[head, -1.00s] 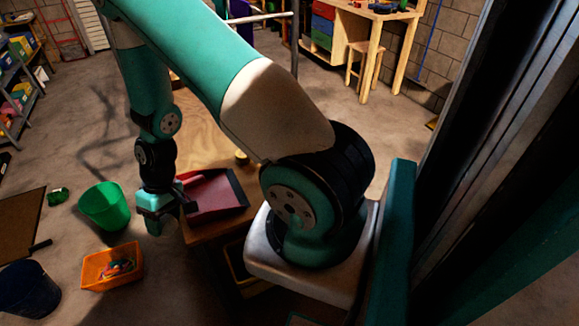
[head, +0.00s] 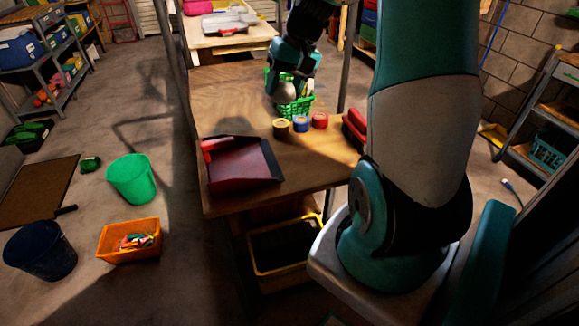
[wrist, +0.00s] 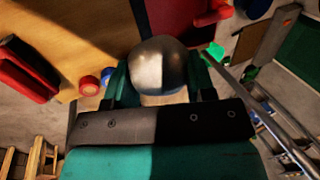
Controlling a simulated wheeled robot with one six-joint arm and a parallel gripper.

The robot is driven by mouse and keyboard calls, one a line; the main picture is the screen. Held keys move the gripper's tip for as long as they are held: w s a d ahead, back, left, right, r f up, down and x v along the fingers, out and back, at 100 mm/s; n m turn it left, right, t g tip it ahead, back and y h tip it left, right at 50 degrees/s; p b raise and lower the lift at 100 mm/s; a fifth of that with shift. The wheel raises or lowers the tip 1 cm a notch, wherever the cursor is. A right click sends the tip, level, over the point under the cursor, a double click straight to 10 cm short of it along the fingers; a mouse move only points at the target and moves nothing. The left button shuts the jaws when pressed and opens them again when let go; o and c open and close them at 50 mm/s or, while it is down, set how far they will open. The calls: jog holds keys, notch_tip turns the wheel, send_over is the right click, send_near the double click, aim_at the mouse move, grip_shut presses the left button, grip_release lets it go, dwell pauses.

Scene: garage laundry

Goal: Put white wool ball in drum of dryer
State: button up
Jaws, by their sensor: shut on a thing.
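The white wool ball (wrist: 160,66) is pale grey-white, half in shadow, and sits between the two fingers of my gripper (wrist: 160,80) in the wrist view. My gripper is shut on it. In the head view my gripper (head: 286,88) holds the ball (head: 286,93) over the far part of the wooden table, by a green basket (head: 301,106). I cannot tell the gap between ball and basket. I cannot make out the dryer or its drum in either view.
A dark red dustpan (head: 243,168), several tape rolls (head: 301,124) and a red object (head: 355,128) lie on the table (head: 300,155). A green bucket (head: 132,180), orange crate (head: 129,241) and dark bucket (head: 40,252) stand on the floor at left.

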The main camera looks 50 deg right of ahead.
aim_at(282, 168)
jog(key=shift+s+d+f, duration=0.15)
jog(key=shift+s+f, duration=0.05)
jog(key=shift+f, duration=0.25)
notch_tip(282, 168, down, 19)
jog(key=shift+r, duration=0.1)
jog(key=o, duration=0.9)
